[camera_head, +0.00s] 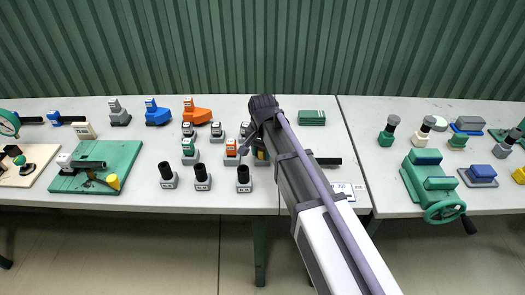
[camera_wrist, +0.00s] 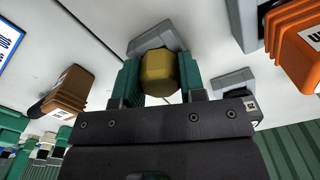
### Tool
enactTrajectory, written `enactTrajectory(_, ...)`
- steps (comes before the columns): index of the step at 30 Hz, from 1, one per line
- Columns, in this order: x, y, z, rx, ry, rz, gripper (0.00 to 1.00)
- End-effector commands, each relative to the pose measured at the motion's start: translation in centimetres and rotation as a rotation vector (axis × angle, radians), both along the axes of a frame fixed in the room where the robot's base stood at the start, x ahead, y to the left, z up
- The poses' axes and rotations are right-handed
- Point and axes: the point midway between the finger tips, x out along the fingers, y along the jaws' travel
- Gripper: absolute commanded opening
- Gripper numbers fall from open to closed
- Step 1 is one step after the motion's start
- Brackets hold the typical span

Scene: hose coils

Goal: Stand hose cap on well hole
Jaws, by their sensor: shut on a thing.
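My gripper (camera_wrist: 158,70) has dark green fingers, shut on a dull yellow faceted piece (camera_wrist: 158,72) in the wrist view. I cannot tell for certain whether this piece is the hose cap. A grey block (camera_wrist: 155,37) shows just beyond it; whether the two touch is unclear. In the head view my arm reaches over the middle of the table and hides most of the gripper; a bit of yellow (camera_head: 262,157) shows beside it. I cannot make out which hole is the well hole.
Small labelled blocks stand close by, including an orange-topped one (camera_head: 231,151) and a green-topped one (camera_head: 189,152). Black-topped grey pieces (camera_head: 202,178) line the front. A green board (camera_head: 128,153) lies left, a green vise (camera_head: 430,184) right. The wrist view shows an orange block (camera_wrist: 297,40) near.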

Motion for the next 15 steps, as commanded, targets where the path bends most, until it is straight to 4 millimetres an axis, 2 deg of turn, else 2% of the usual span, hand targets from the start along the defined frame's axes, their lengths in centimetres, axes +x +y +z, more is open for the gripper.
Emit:
enactTrajectory(2,0.00,0.00,0.01,0.000,0.000,0.000,0.09)
enactTrajectory(3,0.00,0.00,0.01,0.000,0.000,0.000,0.39)
enactTrajectory(12,0.00,0.00,0.01,0.000,0.000,0.000,0.67)
enactTrajectory(15,0.00,0.00,0.01,0.000,0.000,0.000,0.67)
